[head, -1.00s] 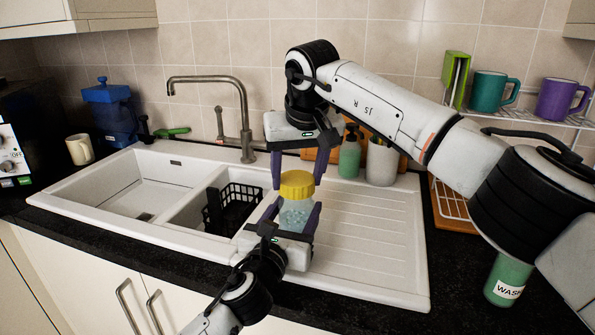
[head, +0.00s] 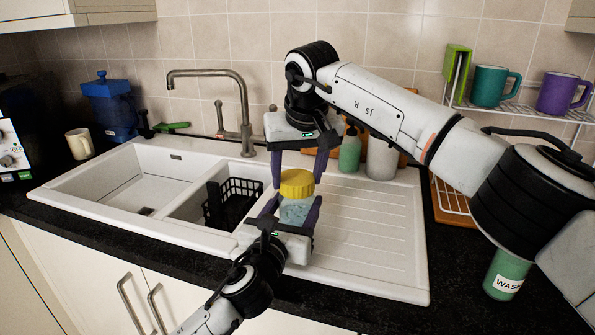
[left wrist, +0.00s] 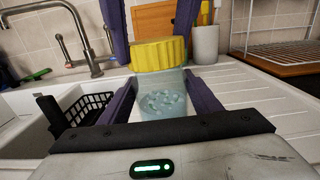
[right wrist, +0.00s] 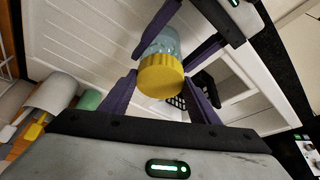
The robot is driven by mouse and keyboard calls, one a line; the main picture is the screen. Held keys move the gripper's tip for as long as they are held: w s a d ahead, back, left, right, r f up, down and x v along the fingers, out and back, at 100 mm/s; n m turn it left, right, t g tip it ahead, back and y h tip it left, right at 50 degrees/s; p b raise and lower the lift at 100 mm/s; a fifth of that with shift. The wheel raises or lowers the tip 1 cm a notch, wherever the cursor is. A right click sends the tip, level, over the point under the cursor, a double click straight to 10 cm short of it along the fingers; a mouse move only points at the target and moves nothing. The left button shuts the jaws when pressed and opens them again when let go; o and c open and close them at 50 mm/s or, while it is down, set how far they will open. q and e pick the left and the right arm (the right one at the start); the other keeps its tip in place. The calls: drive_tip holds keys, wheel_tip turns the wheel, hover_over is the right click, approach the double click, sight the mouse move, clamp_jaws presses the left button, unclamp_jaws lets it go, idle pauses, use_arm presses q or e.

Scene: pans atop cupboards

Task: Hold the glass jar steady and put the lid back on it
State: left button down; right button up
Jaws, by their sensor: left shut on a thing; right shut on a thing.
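The clear glass jar (head: 294,212) stands upright above the sink's drainboard, with small pale bits visible inside it in the left wrist view (left wrist: 162,102). My left gripper (head: 296,207) is shut on the jar, a finger on either side. The yellow ribbed lid (head: 297,184) is at the jar's mouth, and it also shows in the right wrist view (right wrist: 160,76). My right gripper (head: 297,176) points down from above and is shut on the lid. In the left wrist view the lid (left wrist: 158,54) looks roughly level; I cannot tell whether it is seated.
The white sink (head: 130,185) has a black basket (head: 232,203) in its smaller bowl. The tap (head: 243,110) rises behind it. A green bottle (head: 349,153) and a pale pot (head: 382,160) stand behind the drainboard. A mug rack (head: 525,108) is at right. The drainboard's right side is clear.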

drive_tip(key=m+h, duration=0.1)
drive_tip(key=m, duration=0.2)
drive_tip(key=shift+a, duration=0.1)
drive_tip(key=o, duration=1)
drive_tip(key=shift+r, duration=2.3)
drive_tip(key=o, duration=0.6)
drive_tip(key=shift+c, duration=0.2)
